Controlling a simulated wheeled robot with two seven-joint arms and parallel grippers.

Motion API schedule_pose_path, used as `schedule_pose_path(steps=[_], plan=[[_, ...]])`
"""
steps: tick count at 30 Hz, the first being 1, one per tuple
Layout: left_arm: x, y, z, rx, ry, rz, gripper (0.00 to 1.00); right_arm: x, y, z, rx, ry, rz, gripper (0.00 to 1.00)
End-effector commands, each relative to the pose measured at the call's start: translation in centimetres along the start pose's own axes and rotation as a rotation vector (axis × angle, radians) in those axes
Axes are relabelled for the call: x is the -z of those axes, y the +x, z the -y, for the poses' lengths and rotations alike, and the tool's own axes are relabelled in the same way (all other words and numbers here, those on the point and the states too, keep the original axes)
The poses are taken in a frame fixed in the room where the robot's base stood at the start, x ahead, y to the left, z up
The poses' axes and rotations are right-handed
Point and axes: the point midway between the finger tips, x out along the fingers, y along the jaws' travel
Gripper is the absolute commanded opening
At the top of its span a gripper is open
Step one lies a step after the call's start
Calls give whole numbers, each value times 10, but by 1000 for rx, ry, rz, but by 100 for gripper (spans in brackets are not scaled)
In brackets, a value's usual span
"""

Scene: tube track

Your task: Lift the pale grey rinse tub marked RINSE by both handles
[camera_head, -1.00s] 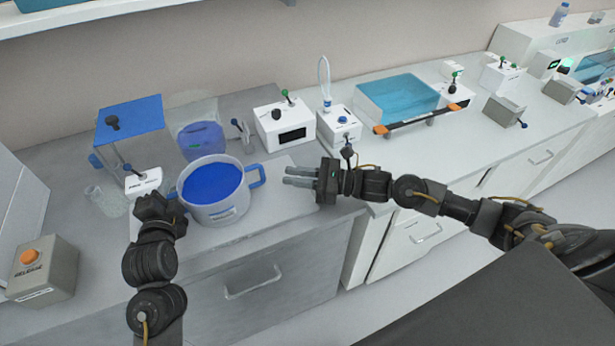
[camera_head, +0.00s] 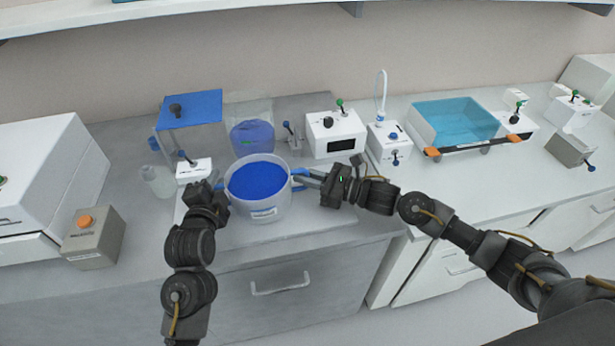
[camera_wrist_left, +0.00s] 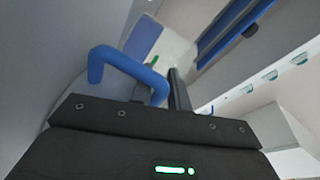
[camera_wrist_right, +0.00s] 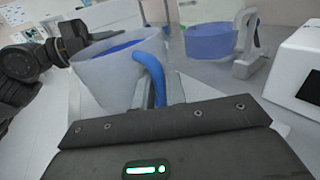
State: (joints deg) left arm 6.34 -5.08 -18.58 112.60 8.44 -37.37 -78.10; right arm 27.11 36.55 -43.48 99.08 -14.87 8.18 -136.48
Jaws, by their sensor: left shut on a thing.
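The pale grey rinse tub (camera_head: 262,205), holding blue liquid, stands upright on the counter; its front label is too small to read. It has a blue handle on each side. My left gripper (camera_head: 218,184) is shut on the left handle, which the left wrist view shows as a blue loop (camera_wrist_left: 128,68). My right gripper (camera_head: 306,179) is at the right handle (camera_head: 297,173), with its fingers apart. In the right wrist view this handle (camera_wrist_right: 150,72) lies between the fingers, and I see no clear squeeze on it.
A white box with a dark screen (camera_head: 335,134) is at the back right. A grey box with an orange button (camera_head: 94,240) is at the left.

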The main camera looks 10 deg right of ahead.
Motion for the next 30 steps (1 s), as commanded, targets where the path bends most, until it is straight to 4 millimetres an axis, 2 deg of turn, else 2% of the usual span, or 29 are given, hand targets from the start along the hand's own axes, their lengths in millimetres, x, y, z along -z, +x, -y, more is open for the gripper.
schedule_pose_path(steps=[2,30], plan=[[1,0,2,6,-4,-1,0,0,0,-2,-4,1,0,0],[0,0,2,6,-6,1,0,0,1,-4,-10,3,1,0]])
